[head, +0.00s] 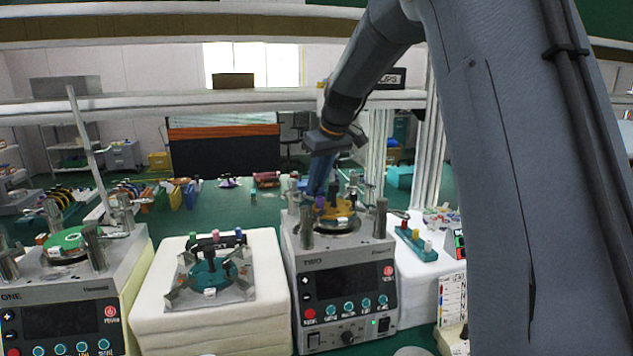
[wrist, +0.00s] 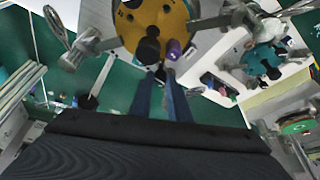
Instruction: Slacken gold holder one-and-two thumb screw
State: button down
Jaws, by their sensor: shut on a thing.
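The gold holder (head: 345,222) sits on top of the machine marked TWO, among upright metal posts. In the wrist view the gold holder (wrist: 185,14) is at the top, with a black knob (wrist: 148,50) and a purple knob (wrist: 174,49) at its near edge. My gripper (wrist: 161,76) has its two blue fingers close together just below these knobs, shut on a small dark piece that looks like the thumb screw; the fingers mostly hide it. In the head view my gripper (head: 318,192) points down at the holder's left side. Screw numbers cannot be read.
A teal holder (head: 212,272) with coloured knobs rests on a white foam block left of machine TWO (head: 345,290). Machine ONE (head: 65,300), far left, carries a green holder (head: 65,240). A teal rack (head: 415,240) of coloured pegs is at right. Metal posts stand close around my gripper.

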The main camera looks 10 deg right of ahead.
jog(key=n, duration=0.2)
jog(key=n+g+y+b, duration=0.1)
jog(key=n, duration=0.2)
jog(key=shift+w+d+n+y+b, duration=0.2)
jog(key=shift+d+n+y+b, duration=0.1)
jog(key=shift+y+b, duration=0.1)
jog(key=shift+w+n+g+y, duration=0.15)
jog(key=shift+n+g, duration=0.35)
jog(key=shift+n, duration=0.6)
jog(key=shift+n+g+y, duration=0.25)
jog(key=shift+n+g, duration=0.25)
jog(key=shift+n, duration=0.6)
jog(key=c, duration=1.7)
grip_release()
jog(key=shift+o, duration=0.2)
jog(key=shift+r, duration=0.1)
jog(key=b+v, duration=0.2)
jog(key=v, duration=0.5)
jog(key=shift+r, duration=0.3)
jog(key=shift+d, duration=0.15)
